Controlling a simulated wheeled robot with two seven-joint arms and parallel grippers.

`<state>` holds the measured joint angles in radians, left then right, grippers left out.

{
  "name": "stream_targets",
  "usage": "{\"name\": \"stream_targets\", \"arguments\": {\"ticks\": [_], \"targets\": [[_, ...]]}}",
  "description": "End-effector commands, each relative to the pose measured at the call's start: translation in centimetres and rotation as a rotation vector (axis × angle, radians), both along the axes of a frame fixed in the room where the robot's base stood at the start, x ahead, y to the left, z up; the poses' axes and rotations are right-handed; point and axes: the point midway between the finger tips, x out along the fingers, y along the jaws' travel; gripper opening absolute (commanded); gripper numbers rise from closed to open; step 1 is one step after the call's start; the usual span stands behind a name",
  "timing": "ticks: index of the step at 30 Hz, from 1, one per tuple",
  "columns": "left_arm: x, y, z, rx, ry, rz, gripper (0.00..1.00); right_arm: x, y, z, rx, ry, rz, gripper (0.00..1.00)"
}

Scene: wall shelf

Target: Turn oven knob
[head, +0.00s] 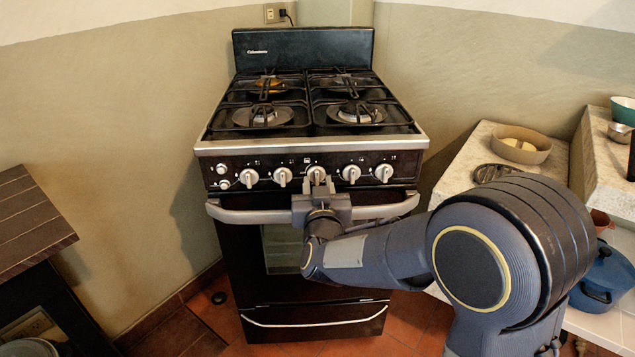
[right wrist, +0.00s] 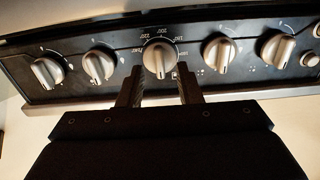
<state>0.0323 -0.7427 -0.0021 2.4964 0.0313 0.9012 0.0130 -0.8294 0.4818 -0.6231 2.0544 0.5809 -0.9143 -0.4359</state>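The oven's black control panel (head: 232,166) carries a row of silver-white knobs. The middle knob (head: 314,171) sits directly in front of my right gripper (head: 318,186). In the right wrist view the same middle knob (right wrist: 158,56), with temperature numbers around it, shows between the two dark fingertips of my right gripper (right wrist: 159,70). The fingers are spread wider than the knob, with a visible gap on both sides. I cannot tell how far they reach past its face. The gripper hides part of the panel's lower edge in the head view. My left gripper is not in view.
The oven's silver door handle (head: 245,216) runs just below the panel, behind my right gripper. Neighbouring knobs (head: 351,174) and (right wrist: 218,53) sit close on either side. A stone counter (head: 470,155) with a beige bowl (head: 521,145) stands at right; a dark wooden table (head: 30,225) at left.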

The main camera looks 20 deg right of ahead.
Motion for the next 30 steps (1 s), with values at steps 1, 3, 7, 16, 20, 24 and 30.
{"name": "stream_targets", "arguments": {"ticks": [1, 3, 7, 16, 20, 24, 30], "targets": [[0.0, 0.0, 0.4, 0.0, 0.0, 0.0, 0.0, -0.9, 0.3, 0.2, 0.0, 0.002, 0.003, 0.32], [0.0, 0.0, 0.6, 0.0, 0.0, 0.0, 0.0, -2.2, 0.5, 0.2, 0.0, 0.001, 0.004, 0.32], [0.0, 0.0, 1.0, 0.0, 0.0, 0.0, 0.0, -4.3, 0.9, 0.2, 0.0, 0.002, 0.004, 0.32], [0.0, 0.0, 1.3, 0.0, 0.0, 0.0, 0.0, -6.3, 1.3, 0.0, -0.001, 0.0, 0.002, 0.32], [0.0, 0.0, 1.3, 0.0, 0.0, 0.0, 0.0, -6.3, 1.3, 0.0, -0.001, 0.0, 0.001, 0.32], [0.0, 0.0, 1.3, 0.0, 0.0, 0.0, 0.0, -6.3, 1.3, 0.0, -0.001, 0.0, 0.001, 0.32], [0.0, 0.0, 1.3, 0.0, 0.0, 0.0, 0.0, -6.4, 0.8, -0.6, 0.056, 0.046, 0.029, 0.32]]}}
